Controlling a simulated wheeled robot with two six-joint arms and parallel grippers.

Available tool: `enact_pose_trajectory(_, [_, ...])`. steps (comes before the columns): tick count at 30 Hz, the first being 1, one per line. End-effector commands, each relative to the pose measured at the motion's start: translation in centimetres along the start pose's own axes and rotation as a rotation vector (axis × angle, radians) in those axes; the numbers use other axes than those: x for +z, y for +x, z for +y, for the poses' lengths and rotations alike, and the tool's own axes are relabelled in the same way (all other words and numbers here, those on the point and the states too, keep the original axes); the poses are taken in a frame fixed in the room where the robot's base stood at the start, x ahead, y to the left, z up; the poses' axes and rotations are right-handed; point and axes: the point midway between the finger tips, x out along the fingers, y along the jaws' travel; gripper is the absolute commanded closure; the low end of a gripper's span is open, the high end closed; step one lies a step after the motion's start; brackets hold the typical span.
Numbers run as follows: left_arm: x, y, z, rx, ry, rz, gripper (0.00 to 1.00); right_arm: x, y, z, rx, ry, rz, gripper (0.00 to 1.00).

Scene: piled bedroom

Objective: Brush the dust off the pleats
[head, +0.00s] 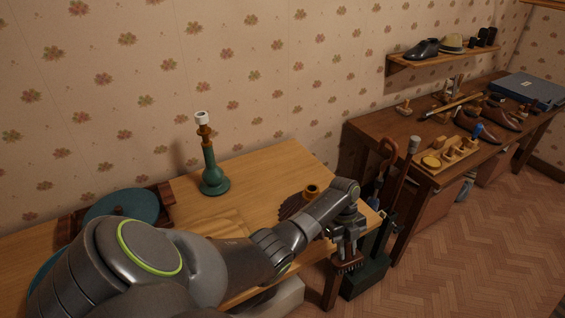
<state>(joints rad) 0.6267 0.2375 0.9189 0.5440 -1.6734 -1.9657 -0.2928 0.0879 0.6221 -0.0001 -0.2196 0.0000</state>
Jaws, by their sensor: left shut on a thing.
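A dark brown pleated thing (292,207), which looks like a small lampshade with an orange-brown ring on top, lies on the light wooden table. My left arm hides much of it. My left gripper (346,246) points down past the table's right end, to the right of the pleats and apart from them. It is shut on a small reddish-brown brush (348,267) whose bristles face down. A green lamp base (213,181) with a brown stem and white top stands upright on the table. My right gripper is out of view.
A teal disc (128,205) in a wooden rack stands at the table's left. A dark green stand (366,277) with upright handles is by the right end. A workbench (372,136) with shoes and brushes stands further right. The table's back middle is clear.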

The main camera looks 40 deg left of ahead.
Motion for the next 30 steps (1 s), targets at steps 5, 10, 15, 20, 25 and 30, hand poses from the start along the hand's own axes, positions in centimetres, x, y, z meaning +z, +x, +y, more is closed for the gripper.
enact_pose_trajectory(5, [4.7, -2.8, 5.1, 0.0, -0.015, 0.154, 1.0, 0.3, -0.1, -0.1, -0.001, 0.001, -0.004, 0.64])
enact_pose_trajectory(10, [7.7, -6.8, 9.0, -0.015, -0.037, 0.31, 1.0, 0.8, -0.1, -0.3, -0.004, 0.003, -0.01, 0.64])
enact_pose_trajectory(15, [9.6, -10.4, 11.6, -0.037, -0.063, 0.415, 1.0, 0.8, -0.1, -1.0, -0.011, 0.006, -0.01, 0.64])
enact_pose_trajectory(20, [10.8, -13.3, 13.4, -0.056, -0.089, 0.483, 1.0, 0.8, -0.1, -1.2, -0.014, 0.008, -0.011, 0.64])
enact_pose_trajectory(25, [11.6, -15.6, 14.7, -0.075, -0.11, 0.538, 1.0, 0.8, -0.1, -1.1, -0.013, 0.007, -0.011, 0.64])
enact_pose_trajectory(30, [11.5, -15.4, 14.6, -0.075, -0.106, 0.563, 1.0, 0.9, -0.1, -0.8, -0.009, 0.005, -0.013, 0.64])
